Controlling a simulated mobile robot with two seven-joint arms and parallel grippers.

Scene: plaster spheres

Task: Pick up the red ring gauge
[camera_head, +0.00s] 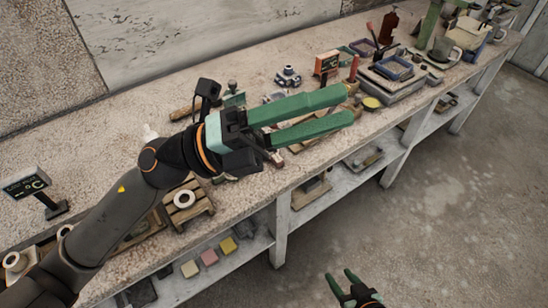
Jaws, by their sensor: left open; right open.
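I cannot make out a red ring gauge for certain; it may be hidden behind my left arm or too small to tell. My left gripper (347,105) reaches across the bench from the left, its two long green fingers apart with nothing seen between them. It is above the bench's front half, pointing right. My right gripper (340,275) is low at the bottom edge, over the floor in front of the bench, with its green fingers apart and empty.
Coloured blocks (209,257) lie on the lower shelf. The floor (450,220) is clear.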

